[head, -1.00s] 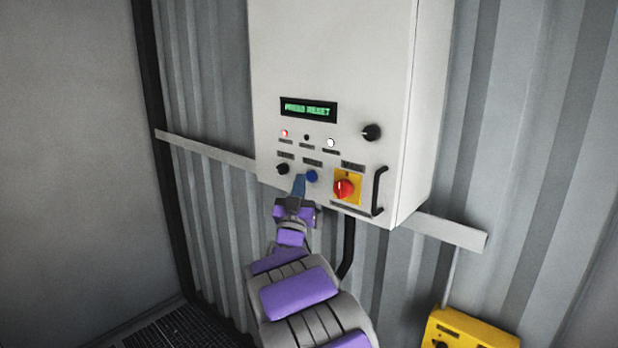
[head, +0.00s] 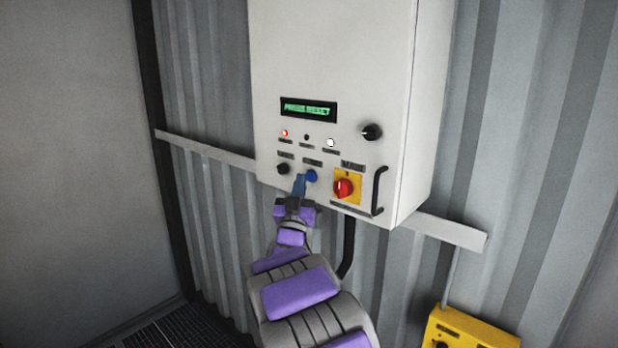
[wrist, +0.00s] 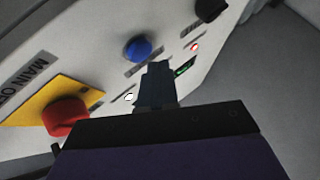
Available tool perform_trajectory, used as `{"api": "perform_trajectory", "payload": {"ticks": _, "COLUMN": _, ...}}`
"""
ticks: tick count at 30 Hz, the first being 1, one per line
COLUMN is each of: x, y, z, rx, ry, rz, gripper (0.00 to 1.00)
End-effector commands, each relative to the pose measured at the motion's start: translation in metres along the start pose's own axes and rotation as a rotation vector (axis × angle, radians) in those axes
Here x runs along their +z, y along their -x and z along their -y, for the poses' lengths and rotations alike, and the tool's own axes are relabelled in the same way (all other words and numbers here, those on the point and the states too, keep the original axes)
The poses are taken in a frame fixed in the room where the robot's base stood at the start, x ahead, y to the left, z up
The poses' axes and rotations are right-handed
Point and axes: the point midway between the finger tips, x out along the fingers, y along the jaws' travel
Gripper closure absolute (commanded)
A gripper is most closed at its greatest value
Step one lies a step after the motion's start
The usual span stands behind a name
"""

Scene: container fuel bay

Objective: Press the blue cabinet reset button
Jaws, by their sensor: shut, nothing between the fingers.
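The blue reset button (head: 312,176) is on the lower front of the white cabinet (head: 350,60), between a black knob and the red switch. It also shows in the wrist view (wrist: 138,48), just beyond my fingertips. My gripper (head: 299,182) is shut and empty. In the head view its tip is just left of the button. The cabinet display (head: 308,109) shows green text that seems to read "PRESS RESET".
A red rotary switch (head: 343,187) on a yellow plate is right of the button, with a black handle (head: 378,190) beside it. Black knobs sit left (head: 283,169) and upper right (head: 371,132). A yellow box (head: 470,330) is at lower right.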

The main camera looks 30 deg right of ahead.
Motion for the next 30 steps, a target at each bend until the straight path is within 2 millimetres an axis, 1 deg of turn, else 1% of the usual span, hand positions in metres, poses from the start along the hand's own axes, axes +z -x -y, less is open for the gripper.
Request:
{"api": "perform_trajectory", "payload": {"ticks": 7, "x": 0.0036, "y": -0.0039, "z": -0.005, "rx": 0.001, "ry": 0.0, "rz": -0.001, "gripper": 1.0}}
{"api": "perform_trajectory", "payload": {"ticks": 30, "x": 0.0057, "y": -0.007, "z": -0.0068, "rx": 0.0, "ry": 0.0, "rz": 0.0, "gripper": 1.0}}
